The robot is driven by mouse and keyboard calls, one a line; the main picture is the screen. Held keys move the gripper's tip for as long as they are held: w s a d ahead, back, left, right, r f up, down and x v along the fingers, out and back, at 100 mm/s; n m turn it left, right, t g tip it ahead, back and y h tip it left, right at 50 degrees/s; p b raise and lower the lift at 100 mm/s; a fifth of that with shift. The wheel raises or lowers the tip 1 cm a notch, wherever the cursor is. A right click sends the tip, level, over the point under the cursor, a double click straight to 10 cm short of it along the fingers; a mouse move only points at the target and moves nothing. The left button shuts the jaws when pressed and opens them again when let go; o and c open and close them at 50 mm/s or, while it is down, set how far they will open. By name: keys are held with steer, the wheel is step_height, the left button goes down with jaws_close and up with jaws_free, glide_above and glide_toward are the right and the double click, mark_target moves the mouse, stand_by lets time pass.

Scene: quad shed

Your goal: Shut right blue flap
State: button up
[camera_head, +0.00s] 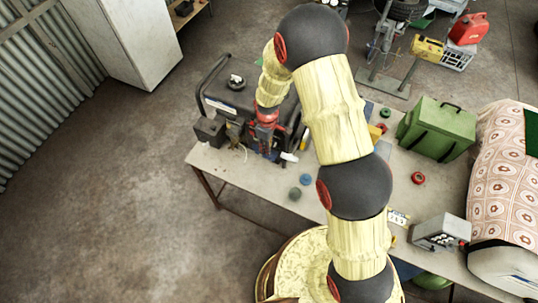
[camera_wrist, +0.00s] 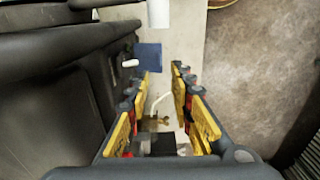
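A small dark-blue square flap (camera_wrist: 148,57) shows in the wrist view, just beyond my fingertips, beside a dark machine. It looks flat-on to the camera; I cannot tell its angle or hinge. My gripper (camera_wrist: 160,84) is open, with yellow-padded fingers on either side of an empty gap. The flap lies ahead of the gap, nearer the left finger; I cannot tell whether they touch. In the camera_head view my gripper (camera_head: 263,143) is at the front of the black generator (camera_head: 225,92), and my arm hides part of it. I cannot make out the flap there.
A white cylinder (camera_wrist: 158,12) lies beyond the flap, and a small white peg (camera_wrist: 130,63) is at its left. The workbench (camera_head: 250,179) holds a green box (camera_head: 435,130), a grey device (camera_head: 438,232) and small round items. Open floor (camera_head: 110,210) lies left.

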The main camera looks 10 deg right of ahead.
mark_target(268, 157)
steer(key=shift+s+d+f, duration=0.15)
steer(key=shift+f, duration=0.15)
steer(key=shift+f+p, duration=0.9)
steer(key=shift+f, duration=2.6)
steer(key=shift+c, duration=1)
steer(key=c, duration=0.4)
